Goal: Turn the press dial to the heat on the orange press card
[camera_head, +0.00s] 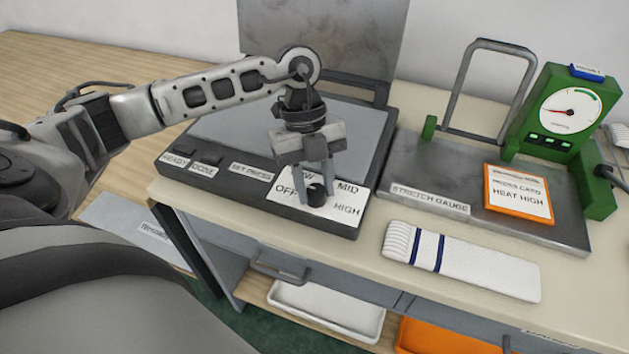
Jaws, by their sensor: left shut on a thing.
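The press dial (317,196) is a small black knob on the white label at the front right of the press (232,187). The label reads OFF, MID and HIGH, with LOW partly hidden behind my gripper. My left gripper (317,188) reaches down from above, its two fingers shut on the dial. I cannot tell which heat the dial points at. My right gripper is not in view.
The press lid (330,35) stands open behind. The stretch gauge (430,208) has a green dial housing (545,140) and a grey wire frame (487,75). A white sock with blue stripes (475,265) lies in front. A white tray (325,308) and an orange tray (440,340) sit below.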

